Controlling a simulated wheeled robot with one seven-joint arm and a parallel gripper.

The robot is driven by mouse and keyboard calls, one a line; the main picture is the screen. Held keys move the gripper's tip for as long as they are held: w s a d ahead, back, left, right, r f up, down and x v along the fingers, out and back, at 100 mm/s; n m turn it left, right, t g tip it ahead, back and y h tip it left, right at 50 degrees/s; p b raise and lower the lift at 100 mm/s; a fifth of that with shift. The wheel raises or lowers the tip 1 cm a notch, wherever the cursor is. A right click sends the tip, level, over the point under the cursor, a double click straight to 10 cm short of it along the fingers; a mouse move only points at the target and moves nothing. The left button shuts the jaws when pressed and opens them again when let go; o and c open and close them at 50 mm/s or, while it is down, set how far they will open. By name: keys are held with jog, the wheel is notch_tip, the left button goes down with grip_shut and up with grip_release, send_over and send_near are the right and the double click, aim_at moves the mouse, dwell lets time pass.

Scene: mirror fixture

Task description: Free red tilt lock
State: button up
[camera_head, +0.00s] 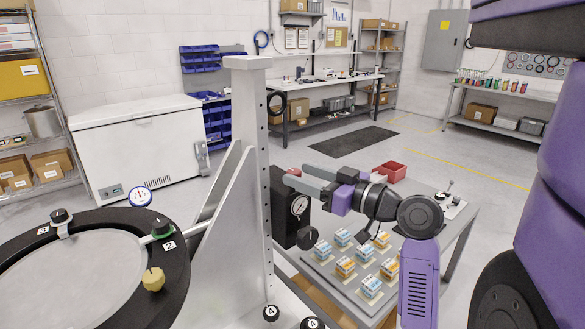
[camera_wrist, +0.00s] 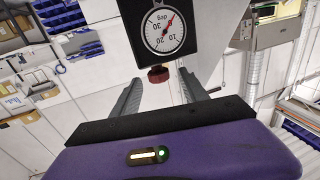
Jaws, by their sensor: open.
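The red tilt lock is a small dark red knob (camera_wrist: 159,74) in the wrist view, at the edge of a black housing with a dial gauge (camera_wrist: 166,31). In the head view this black housing (camera_head: 279,215) is on the upright post, with its dial (camera_head: 299,206) facing right. My gripper (camera_head: 297,176) is open, its fingers reaching left to the upper part of the housing. In the wrist view the fingers (camera_wrist: 159,83) lie on both sides of the knob, with visible gaps. I cannot tell whether the knob lies fully between them in depth.
The grey upright post (camera_head: 249,170) stands beside my fingers. A round mirror fixture ring (camera_head: 95,222) with clamps and a yellow knob (camera_head: 153,279) is at left. A black knob (camera_head: 307,238) projects below the dial. A table with several small boxes (camera_head: 345,267) lies below my arm.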

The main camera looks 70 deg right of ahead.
aim_at(300, 175)
jog(key=shift+p+x, duration=0.4)
jog(key=shift+x, duration=1.2)
jog(key=shift+c, duration=0.2)
grip_shut()
jog(key=shift+d+f+y+b, duration=0.1)
jog(key=shift+y+b, duration=0.2)
jog(key=shift+b, duration=0.1)
